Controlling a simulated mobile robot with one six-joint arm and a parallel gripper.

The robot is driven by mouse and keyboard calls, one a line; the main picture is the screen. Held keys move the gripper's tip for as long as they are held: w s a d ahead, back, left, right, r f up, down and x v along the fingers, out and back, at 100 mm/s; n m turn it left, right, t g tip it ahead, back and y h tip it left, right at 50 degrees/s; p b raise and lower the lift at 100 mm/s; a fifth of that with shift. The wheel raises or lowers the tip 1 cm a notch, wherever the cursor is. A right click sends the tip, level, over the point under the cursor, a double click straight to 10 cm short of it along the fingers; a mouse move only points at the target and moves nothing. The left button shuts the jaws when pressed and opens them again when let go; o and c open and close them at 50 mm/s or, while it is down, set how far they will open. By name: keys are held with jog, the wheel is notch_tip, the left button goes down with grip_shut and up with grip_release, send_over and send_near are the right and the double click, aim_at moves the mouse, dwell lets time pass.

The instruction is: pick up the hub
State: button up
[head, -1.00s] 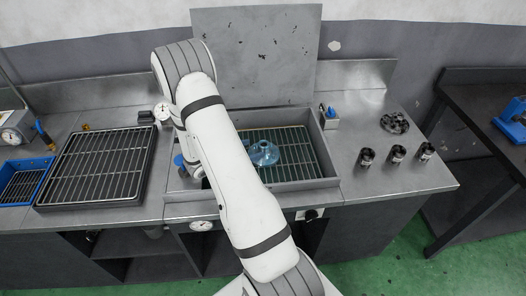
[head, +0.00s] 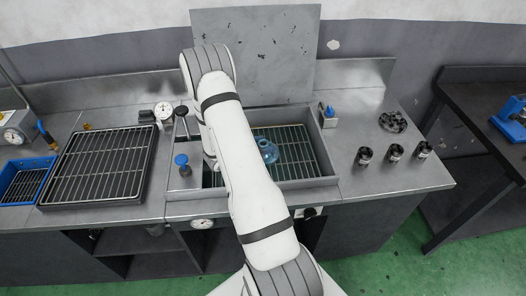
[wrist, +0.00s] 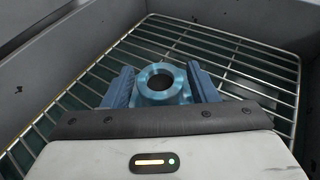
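The hub (wrist: 160,97) is a blue, flanged ring with a round dark bore. In the wrist view it sits between the two blue fingers of my gripper (wrist: 162,88), with its bore facing the camera. The fingers meet its sides with no clear gap, so my gripper looks shut on it. In the head view the hub (head: 268,151) shows just right of my arm, tilted, over the wire grating of the sunken tray. My arm hides part of it and all of my gripper there. Its height over the grating is hard to judge.
The sunken tray (head: 334,165) has raised walls around the hub, and a tall grey panel (head: 262,45) stands behind it. A blue-topped knob (head: 183,170) and a lever stand at its left. Several dark parts (head: 394,152) stand on the bench at the right.

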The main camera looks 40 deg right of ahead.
grip_shut()
dwell(0.3)
jog(key=shift+r, duration=0.1)
